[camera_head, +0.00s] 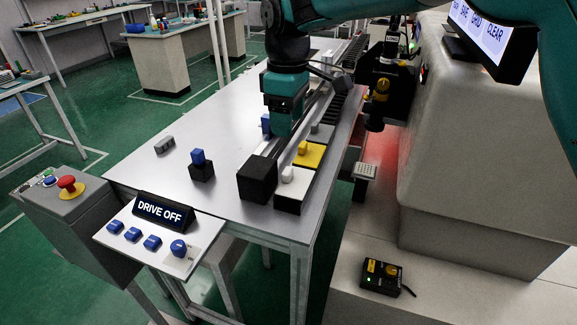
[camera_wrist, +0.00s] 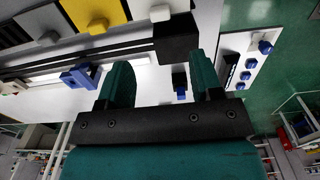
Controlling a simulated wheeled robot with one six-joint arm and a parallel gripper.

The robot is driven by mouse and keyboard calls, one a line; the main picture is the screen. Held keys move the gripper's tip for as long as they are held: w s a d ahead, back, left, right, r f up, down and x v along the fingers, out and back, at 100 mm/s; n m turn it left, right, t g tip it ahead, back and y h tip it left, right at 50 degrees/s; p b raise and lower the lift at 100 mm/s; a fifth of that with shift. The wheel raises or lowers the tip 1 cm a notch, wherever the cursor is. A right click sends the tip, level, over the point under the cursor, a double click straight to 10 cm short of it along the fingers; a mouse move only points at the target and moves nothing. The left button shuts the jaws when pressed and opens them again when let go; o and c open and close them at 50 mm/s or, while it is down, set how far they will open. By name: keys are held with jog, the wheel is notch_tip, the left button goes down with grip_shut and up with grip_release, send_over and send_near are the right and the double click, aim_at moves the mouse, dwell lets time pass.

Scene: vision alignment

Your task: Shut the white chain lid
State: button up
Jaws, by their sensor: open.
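The white lid (camera_head: 294,188) has a white knob and lies at the near end of a row of lids on the right of the metal table, on a black-fronted housing. In the wrist view the white lid (camera_wrist: 144,10) is at the top, partly cut off, its white knob (camera_wrist: 160,13) showing. I cannot tell whether it is fully shut. My gripper (camera_wrist: 161,66) is open with nothing visible between its teal fingers. In the head view my gripper (camera_head: 284,128) is over the table beside the row, farther back than the white lid.
A yellow lid (camera_head: 309,156) and a grey lid (camera_head: 320,133) continue the row. A black block (camera_head: 257,180) ends a long rail beside it. A blue-topped black block (camera_head: 202,171) and a grey block (camera_head: 164,145) stand on the table's open left. A "DRIVE OFF" panel (camera_head: 164,212) is in front.

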aim_at(288, 170)
notch_tip(288, 170, down, 12)
jog(key=shift+f+p, duration=0.2)
jog(key=shift+p, duration=0.85)
jog(key=shift+c, duration=0.2)
jog(key=c, duration=0.9)
jog(key=o, duration=0.9)
jog(key=shift+o, duration=0.2)
jog(key=shift+r, duration=0.1)
notch_tip(288, 170, up, 17)
jog(key=b, duration=0.2)
jog(key=shift+r+b, duration=0.15)
jog(key=shift+b, duration=0.25)
